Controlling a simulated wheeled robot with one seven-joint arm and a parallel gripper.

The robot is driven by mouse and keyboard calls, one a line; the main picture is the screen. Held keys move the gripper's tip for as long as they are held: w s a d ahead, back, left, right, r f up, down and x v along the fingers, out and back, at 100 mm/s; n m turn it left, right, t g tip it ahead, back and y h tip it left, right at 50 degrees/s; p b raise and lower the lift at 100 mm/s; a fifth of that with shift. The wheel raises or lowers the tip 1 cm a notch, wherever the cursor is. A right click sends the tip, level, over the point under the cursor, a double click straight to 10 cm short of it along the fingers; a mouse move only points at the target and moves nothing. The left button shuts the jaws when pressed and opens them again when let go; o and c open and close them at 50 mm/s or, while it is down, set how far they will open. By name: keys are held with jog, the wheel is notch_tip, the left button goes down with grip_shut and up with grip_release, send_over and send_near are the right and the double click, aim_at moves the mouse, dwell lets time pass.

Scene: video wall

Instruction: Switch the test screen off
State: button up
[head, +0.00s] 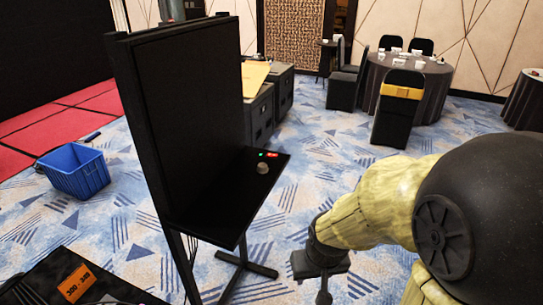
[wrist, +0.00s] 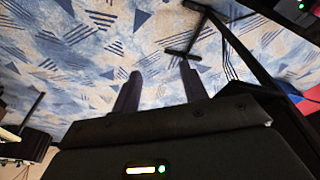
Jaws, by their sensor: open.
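The test screen (head: 190,110) is a tall black panel on a stand, left of centre in the head view; its visible face is dark. A black shelf (head: 225,200) juts from its lower front. On the shelf are a grey round knob (head: 262,168), a small red switch (head: 272,155) and a small green light (head: 263,154). My gripper (head: 322,268) is low and to the right of the shelf, apart from it. In the wrist view its two fingers (wrist: 160,85) are spread with only carpet between them. A shelf corner with a green light (wrist: 301,6) shows top right there.
A blue crate (head: 75,172) stands on the carpet at left. Dark cases (head: 262,115) stand behind the screen. A round table (head: 408,85) with chairs is at the back right. The stand's foot (head: 245,265) spreads below the shelf.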

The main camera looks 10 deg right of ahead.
grip_shut()
dwell(1.3)
